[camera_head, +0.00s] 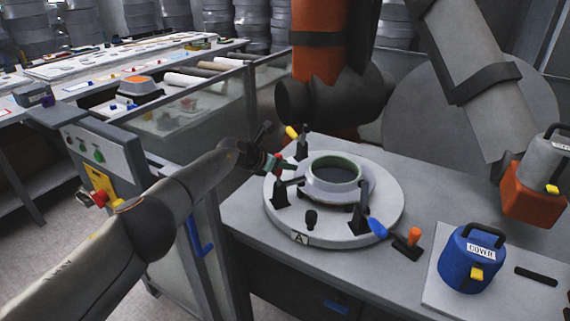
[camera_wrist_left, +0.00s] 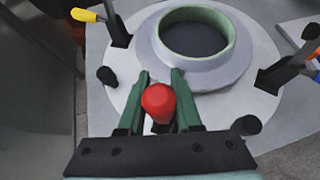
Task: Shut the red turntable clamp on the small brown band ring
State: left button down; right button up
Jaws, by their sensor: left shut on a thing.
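The round grey turntable (camera_head: 390,215), marked A, bears a pale flanged ring with a green inner wall (camera_head: 334,172); no brown band shows on it. My left gripper (camera_head: 278,164) is at the left side of the turntable. It is shut on the red clamp handle, whose rounded red end (camera_wrist_left: 158,103) shows between its green fingers in the left wrist view. The ring (camera_wrist_left: 196,40) lies just beyond the fingers there. The red clamp's lower parts are largely hidden by the gripper, so I cannot tell if its arm touches the ring. My right gripper does not show.
Other clamps stand around the ring, with a yellow handle (camera_head: 291,132), a blue handle (camera_head: 377,228) and an orange handle (camera_head: 414,236). A blue canister (camera_head: 471,260) stands at the right. A large orange machine arm (camera_head: 318,60) rises behind. A clear panel (camera_head: 190,125) stands left.

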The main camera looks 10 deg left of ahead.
pick_arm(q)
jog(key=shift+f, duration=0.1)
jog(key=c, duration=0.6)
grip_release()
jog(key=shift+s+a+r+p, duration=0.4)
jog(key=shift+r+p, duration=0.25)
jog(key=shift+p, duration=0.35)
jog(key=shift+s+a+r+p, duration=0.2)
jog(key=shift+s+p, duration=0.25)
jog(key=shift+p, duration=0.2)
jog(key=shift+p+v, duration=0.65)
jog(key=shift+v, duration=0.45)
jog(key=v, duration=0.7)
jog(key=shift+s, duration=0.3)
